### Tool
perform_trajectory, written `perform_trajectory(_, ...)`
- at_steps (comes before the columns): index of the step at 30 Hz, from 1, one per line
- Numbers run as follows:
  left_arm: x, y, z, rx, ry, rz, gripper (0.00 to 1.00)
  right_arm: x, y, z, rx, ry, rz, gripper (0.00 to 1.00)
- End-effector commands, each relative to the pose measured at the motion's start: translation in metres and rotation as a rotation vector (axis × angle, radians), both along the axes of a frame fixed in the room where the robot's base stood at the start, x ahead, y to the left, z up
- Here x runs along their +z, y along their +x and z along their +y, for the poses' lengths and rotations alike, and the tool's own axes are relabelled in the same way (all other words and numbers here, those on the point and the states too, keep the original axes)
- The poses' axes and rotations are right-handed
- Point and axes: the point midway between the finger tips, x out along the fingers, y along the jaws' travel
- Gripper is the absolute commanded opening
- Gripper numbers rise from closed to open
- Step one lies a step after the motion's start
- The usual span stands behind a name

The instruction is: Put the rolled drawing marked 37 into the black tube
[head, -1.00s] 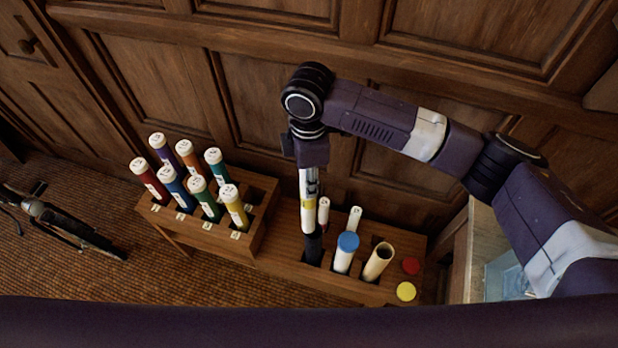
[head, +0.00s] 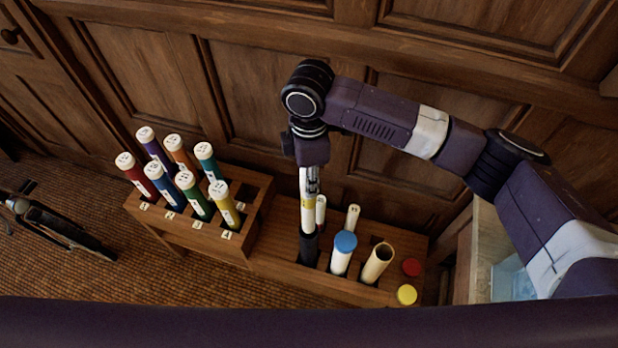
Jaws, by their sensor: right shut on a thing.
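My right gripper (head: 313,190) points down and is shut on a slim white rolled drawing (head: 307,216), upright above the black tube (head: 308,247). The roll's lower end meets the tube's mouth; from this angle I cannot tell how deep it sits inside. No number can be read on the held roll. The black tube stands in a slot of the low wooden rack (head: 278,265).
Beside the held roll stand two slim white rolls (head: 353,216), a blue-capped white tube (head: 343,250) and an open cream tube (head: 377,263). Red (head: 411,267) and yellow (head: 406,294) caps lie right. Several coloured tubes fill the left rack (head: 205,232).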

Motion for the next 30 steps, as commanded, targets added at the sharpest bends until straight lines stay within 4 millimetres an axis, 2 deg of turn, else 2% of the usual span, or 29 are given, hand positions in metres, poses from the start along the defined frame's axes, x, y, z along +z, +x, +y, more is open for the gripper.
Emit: perform_trajectory(30,-0.031,0.000,0.000,0.000,0.000,0.000,0.40,-0.084,0.000,0.000,0.001,0.000,0.001,0.00)
